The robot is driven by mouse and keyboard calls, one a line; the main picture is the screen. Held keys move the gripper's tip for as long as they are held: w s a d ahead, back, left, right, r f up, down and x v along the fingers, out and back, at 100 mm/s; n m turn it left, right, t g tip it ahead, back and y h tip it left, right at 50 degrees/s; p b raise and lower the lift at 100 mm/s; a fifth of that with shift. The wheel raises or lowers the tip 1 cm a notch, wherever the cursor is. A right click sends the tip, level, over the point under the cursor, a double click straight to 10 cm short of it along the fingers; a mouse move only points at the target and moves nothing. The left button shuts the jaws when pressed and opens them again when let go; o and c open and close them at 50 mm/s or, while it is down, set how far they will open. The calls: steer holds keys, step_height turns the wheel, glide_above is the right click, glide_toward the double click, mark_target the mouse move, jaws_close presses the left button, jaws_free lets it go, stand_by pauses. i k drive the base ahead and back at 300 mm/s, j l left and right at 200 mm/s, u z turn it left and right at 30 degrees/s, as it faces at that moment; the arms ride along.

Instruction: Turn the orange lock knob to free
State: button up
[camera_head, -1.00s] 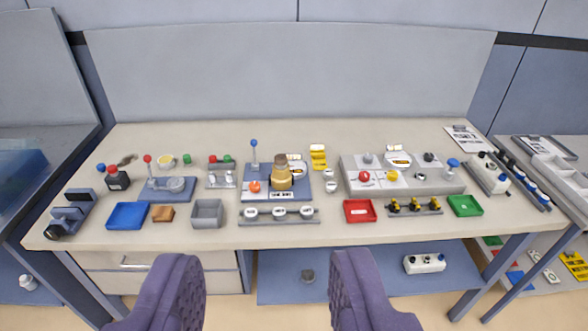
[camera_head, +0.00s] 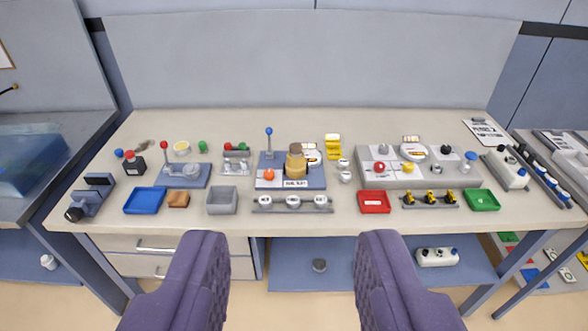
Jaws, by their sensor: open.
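The orange lock knob (camera_head: 268,175) sits at the front left of a blue-grey fixture base (camera_head: 315,182) in the middle of the bench. A blue-topped lever (camera_head: 269,140) stands behind it on the same base, and a tan and brown cylinder (camera_head: 296,163) stands to its right. A white label lies on the base's front. My gripper (camera_head: 286,285) is open and empty, its two purple fingers in front of the bench edge and well apart from the knob. Nothing covers the knob. I cannot read its turn position at this size.
A rack with several white round pieces (camera_head: 292,203) lies just in front of the fixture. A grey bin (camera_head: 222,201) is to the left, a red tray (camera_head: 373,201) to the right. A grey control panel (camera_head: 416,173) stands further right. The air above the bench is free.

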mark_target(270, 175)
steer(key=i+j, duration=0.15)
steer(key=i, duration=0.65)
steer(key=i+j, duration=0.1)
steer(key=i, duration=0.7)
steer(key=i+j, duration=0.15)
steer(key=i, duration=0.65)
